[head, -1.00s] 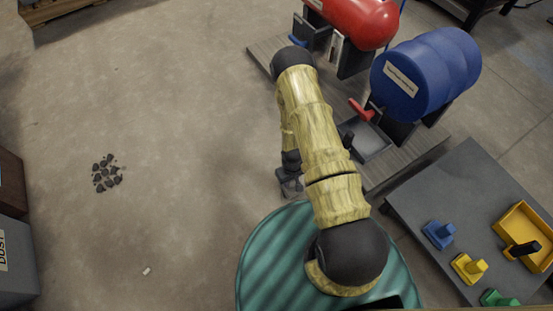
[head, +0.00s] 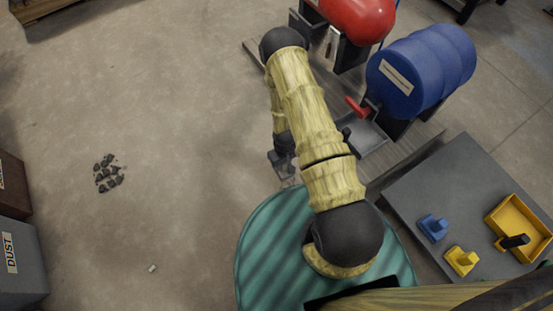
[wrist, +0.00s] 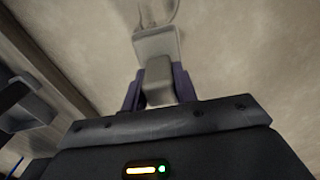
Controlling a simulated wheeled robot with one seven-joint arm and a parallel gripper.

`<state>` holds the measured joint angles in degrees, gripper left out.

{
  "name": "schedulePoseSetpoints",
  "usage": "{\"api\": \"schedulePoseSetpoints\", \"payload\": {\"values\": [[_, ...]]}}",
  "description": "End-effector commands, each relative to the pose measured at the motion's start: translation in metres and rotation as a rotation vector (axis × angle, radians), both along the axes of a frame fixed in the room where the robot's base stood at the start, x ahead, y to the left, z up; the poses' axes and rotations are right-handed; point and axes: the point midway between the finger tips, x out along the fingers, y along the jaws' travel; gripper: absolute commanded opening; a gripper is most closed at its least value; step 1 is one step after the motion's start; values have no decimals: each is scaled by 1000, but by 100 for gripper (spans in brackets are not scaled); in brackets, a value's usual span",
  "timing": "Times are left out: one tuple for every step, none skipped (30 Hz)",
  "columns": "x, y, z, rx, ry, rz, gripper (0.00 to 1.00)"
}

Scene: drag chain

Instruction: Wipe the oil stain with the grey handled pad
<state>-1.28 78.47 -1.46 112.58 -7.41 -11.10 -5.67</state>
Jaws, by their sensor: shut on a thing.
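My gripper (wrist: 157,92) is shut on the handle of the grey handled pad (wrist: 158,44), with a dark finger on each side of the handle in the wrist view. In the head view, my gripper (head: 284,150) points down at the floor left of the grey platform, and the grey pad (head: 281,166) is small beneath it. The pad is at or very near the floor; I cannot tell if it touches. Faint curved marks show on the floor just beyond the pad in the wrist view. I cannot clearly make out an oil stain.
A red tank (head: 357,20) and a blue drum (head: 420,72) lie on stands at the right. Dark lumps (head: 108,174) lie left; a DUST bin (head: 22,250) stands lower left.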

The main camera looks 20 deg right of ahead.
Motion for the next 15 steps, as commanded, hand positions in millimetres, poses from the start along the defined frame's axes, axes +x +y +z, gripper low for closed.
{"api": "schedulePoseSetpoints", "payload": {"values": [[0,0,9,0,0,1,0],[0,0,12,0,0,1,0],[0,1,16,0,0,1,0],[0,1,18,0,0,2,0],[0,1,21,0,0,2,0],[0,1,24,0,0,2,0],[0,1,27,0,0,3,0],[0,2,28,0,0,3,0],[0,2,30,0,0,4,0],[0,2,32,0,0,4,0],[0,2,32,0,0,4,0],[0,2,33,0,0,4,0],[0,2,33,0,0,4,0],[0,2,33,0,0,4,0],[0,2,33,0,0,4,0]]}}
